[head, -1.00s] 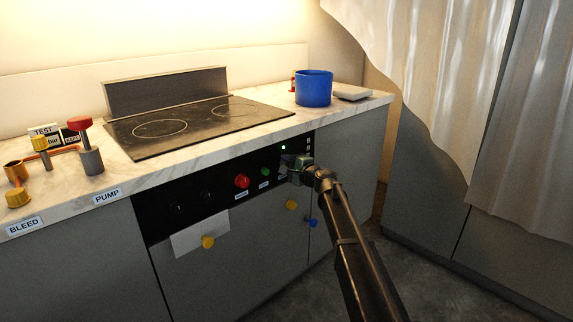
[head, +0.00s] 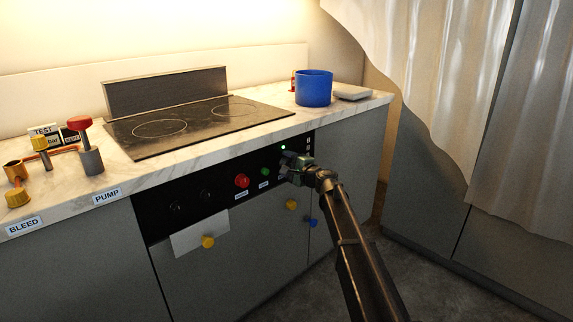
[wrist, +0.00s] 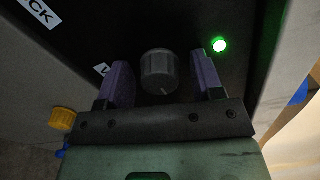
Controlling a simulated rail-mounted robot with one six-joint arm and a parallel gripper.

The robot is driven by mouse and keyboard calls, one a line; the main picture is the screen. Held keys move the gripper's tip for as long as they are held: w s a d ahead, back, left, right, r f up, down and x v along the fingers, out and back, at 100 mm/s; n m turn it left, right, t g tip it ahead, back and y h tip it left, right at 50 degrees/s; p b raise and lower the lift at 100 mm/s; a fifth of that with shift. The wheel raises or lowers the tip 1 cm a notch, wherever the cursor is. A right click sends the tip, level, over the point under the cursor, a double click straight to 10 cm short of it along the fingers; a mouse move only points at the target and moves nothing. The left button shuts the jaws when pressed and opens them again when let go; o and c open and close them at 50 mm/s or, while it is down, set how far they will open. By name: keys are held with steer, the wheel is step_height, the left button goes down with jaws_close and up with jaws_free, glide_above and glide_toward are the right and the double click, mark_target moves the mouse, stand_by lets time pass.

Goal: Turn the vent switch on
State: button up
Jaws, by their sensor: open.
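A dark round knob with a pale pointer mark (wrist: 160,72), which I take to be the vent switch, sits on the black control panel (head: 222,193). A white label (wrist: 103,70) beside it is mostly hidden by a finger, with only its first letter partly showing. My gripper (wrist: 160,64) is open, with one purple finger on each side of the knob and visible gaps between. In the head view my gripper (head: 289,164) is at the panel's right end and hides the knob. A green light (wrist: 220,44) glows beside the right finger; it also shows in the head view (head: 283,148).
A red button (head: 242,181) and a green button (head: 264,171) are left of my gripper. The counter edge overhangs above, with a blue pot (head: 313,88) on top.

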steer(key=v, duration=1)
steer(key=shift+s, duration=0.15)
steer(key=s+d+f+n+g+h, duration=0.2)
steer(key=s+f+n+g+h, duration=0.25)
steer(key=s, duration=0.45)
steer(key=s+d+f+n+g+h, duration=0.1)
steer(key=s+f+n+g, duration=0.35)
steer(key=s+f, duration=0.35)
steer(key=s+d+f+n+g+h, duration=0.15)
steer(key=s+d+h, duration=0.25)
steer(key=s+d, duration=0.45)
steer(key=s+d+f+n+g+h, duration=0.15)
steer(key=s+d+f+h, duration=0.35)
steer(key=s, duration=0.7)
step_height(320, 180, up, 33)
steer(key=d+m+p, duration=0.1)
steer(key=p, duration=3)
steer(key=shift+d+y, duration=0.25)
steer(key=shift+y, duration=0.2)
